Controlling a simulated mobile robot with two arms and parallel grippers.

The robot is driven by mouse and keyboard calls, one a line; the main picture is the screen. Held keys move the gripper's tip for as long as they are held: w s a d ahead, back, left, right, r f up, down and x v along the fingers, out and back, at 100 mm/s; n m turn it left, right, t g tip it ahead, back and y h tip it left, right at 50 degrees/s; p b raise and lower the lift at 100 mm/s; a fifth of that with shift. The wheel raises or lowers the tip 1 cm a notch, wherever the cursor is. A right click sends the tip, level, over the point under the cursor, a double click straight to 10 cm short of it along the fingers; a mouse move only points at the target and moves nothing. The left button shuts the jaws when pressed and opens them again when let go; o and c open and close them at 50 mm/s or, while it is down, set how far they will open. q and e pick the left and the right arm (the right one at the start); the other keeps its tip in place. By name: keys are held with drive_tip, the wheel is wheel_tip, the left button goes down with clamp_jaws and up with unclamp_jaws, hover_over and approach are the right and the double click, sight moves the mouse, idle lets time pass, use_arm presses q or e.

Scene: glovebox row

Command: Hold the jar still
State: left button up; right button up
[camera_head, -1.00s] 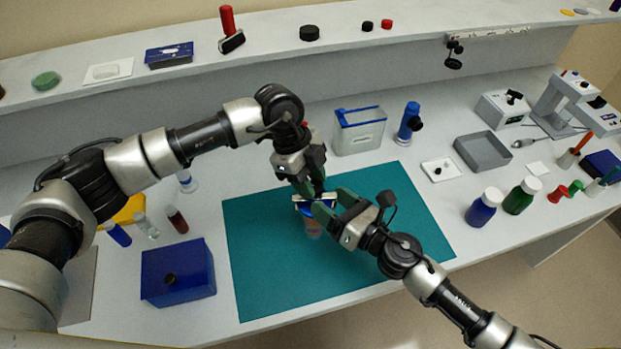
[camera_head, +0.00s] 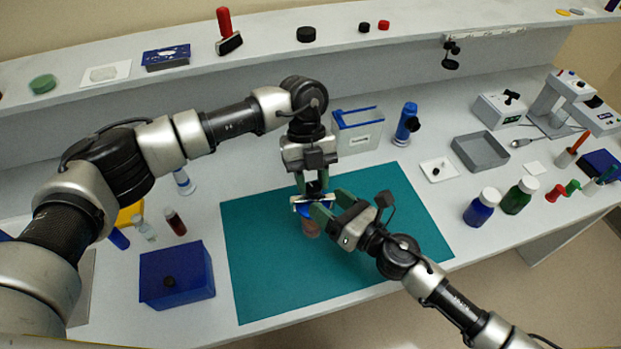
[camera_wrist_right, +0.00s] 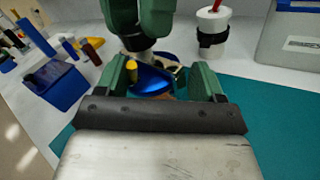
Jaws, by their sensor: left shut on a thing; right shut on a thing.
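The jar (camera_head: 311,229) stands on the teal mat (camera_head: 262,265), its brownish body mostly hidden by my right gripper. A blue part with a pale edge shows at its top; in the right wrist view this blue part (camera_wrist_right: 152,80) lies between the green fingers. My right gripper (camera_head: 322,206) is shut on the jar from the right side. My left gripper (camera_head: 313,184) points down from directly above the jar and is shut on a small dark piece (camera_wrist_right: 138,42), perhaps a lid. I cannot tell whether this piece touches the jar.
A blue box (camera_head: 178,276) stands left of the mat. A clear container with a blue rim (camera_head: 357,133) and a blue upright device (camera_head: 407,124) stand behind it. A grey tray (camera_head: 480,152) and two capped bottles (camera_head: 482,208) are to the right. The mat's front and right are clear.

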use_arm(q)
drive_tip(key=m, duration=0.1)
drive_tip(key=m+y, duration=0.1)
drive_tip(key=m, duration=0.1)
drive_tip(key=shift+d+m, duration=0.25)
drive_tip(key=shift+m, duration=0.15)
drive_tip(key=m+y, duration=0.1)
drive_tip(key=m, duration=0.2)
drive_tip(key=shift+s+d+m+y, duration=0.1)
drive_tip(key=shift+d+m+y, duration=0.05)
drive_tip(key=shift+m+y, duration=0.2)
drive_tip(key=m, duration=0.2)
drive_tip(key=m+t+y, duration=0.1)
drive_tip(key=m, duration=0.1)
drive_tip(key=shift+s+d+y, duration=0.1)
drive_tip(key=shift+d+y, duration=0.1)
drive_tip(key=shift+y, duration=0.05)
drive_tip(key=shift+s+d+m+t+y, duration=0.1)
drive_tip(key=shift+m+t+y, duration=0.3)
drive_tip(key=shift+m, duration=1.25)
drive_tip(key=o, duration=0.9)
